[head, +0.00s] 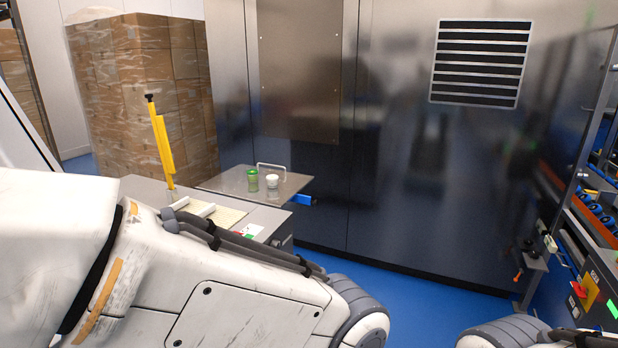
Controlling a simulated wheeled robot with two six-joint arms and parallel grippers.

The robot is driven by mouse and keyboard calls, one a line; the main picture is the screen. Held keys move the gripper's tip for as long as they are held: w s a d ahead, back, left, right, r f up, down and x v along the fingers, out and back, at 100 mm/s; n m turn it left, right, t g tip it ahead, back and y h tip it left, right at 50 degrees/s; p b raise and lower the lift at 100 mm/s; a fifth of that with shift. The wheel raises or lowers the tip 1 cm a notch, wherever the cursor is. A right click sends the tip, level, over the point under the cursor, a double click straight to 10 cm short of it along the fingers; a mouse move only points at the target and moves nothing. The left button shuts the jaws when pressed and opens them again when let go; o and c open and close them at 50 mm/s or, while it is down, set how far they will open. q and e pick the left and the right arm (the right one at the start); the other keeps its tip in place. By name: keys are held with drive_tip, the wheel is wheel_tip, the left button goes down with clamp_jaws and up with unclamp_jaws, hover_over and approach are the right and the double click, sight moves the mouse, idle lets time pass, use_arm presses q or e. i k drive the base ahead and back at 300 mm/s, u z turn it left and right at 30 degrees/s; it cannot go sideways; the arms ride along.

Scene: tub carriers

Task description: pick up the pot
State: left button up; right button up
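Two small containers stand upright side by side on a flat metal shelf (222,184) at the left middle of the head view. One is a green container (253,181). The other is a small pale pot with a white top (272,182), just right of it; they stand close together. Which one the task calls the pot I cannot tell for certain. My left arm crosses the lower left of the view, in front of the worktop. A piece of my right arm shows at the bottom right. Neither gripper is in the picture.
The shelf adjoins a grey worktop (135,188) with a yellow post (162,140). Wrapped cardboard boxes (140,85) are stacked behind. A large metal cabinet (400,150) fills the back. Blue floor (420,305) is clear in the middle; machinery (590,285) stands at right.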

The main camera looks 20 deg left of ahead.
sight(272, 179)
drive_tip(key=z, duration=0.4)
drive_tip(key=i, duration=3.4)
drive_tip(key=u, duration=3.35)
drive_tip(key=i, duration=0.2)
drive_tip(key=z, duration=0.1)
